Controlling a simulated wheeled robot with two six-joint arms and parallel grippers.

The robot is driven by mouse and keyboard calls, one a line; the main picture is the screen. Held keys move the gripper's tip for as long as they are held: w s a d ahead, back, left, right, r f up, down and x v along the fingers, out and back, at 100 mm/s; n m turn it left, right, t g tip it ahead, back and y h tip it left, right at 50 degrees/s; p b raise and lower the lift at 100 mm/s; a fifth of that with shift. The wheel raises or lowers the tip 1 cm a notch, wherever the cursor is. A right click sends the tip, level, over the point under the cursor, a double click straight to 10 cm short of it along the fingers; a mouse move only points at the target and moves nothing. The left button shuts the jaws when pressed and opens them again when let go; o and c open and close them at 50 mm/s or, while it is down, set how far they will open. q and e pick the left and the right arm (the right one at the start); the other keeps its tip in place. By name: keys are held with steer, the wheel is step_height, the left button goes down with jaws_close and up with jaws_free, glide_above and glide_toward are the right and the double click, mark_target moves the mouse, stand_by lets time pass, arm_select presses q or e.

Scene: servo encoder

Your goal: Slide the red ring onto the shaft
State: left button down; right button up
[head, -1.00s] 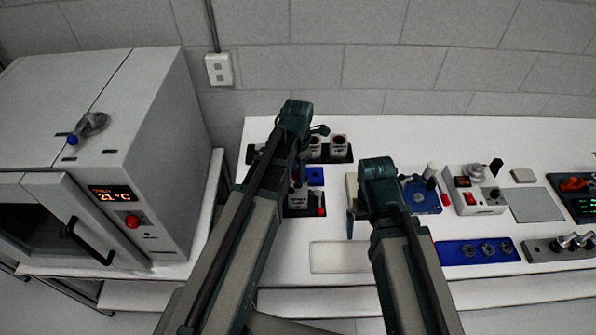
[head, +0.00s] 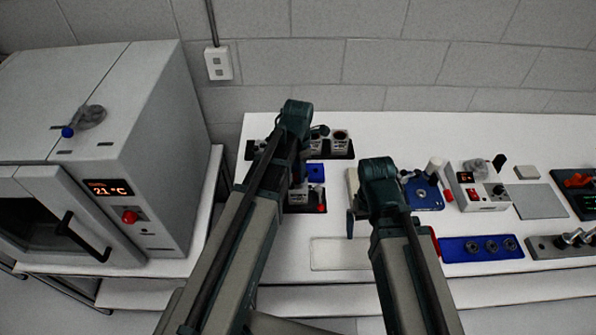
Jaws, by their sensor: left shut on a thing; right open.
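My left arm reaches over the left part of the bench. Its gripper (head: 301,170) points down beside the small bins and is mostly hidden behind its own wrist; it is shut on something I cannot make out. My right gripper (head: 351,222) hangs over the middle of the bench, partly hidden by its wrist, and is open. A small red piece (head: 321,208) shows at the black tray by the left arm; I cannot tell if it is the red ring. A blue plate with a round metal part (head: 424,196) lies right of the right wrist. I cannot clearly identify the shaft.
Labelled bins (head: 340,140) stand in a black tray at the back. A pale flat mat (head: 340,255) lies at the front. A blue strip with several round holes (head: 478,249) and a control box (head: 478,190) are at right. A large oven (head: 100,150) stands left.

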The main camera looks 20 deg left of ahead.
arm_select(q)
steer(key=shift+c, duration=2.2)
jaws_free()
steer(key=o, duration=0.3)
step_height(320, 180, up, 6)
steer(key=p, duration=0.6)
steer(key=shift+r+p, duration=0.25)
steer(key=shift+p, duration=0.05)
steer(key=shift+f, duration=0.15)
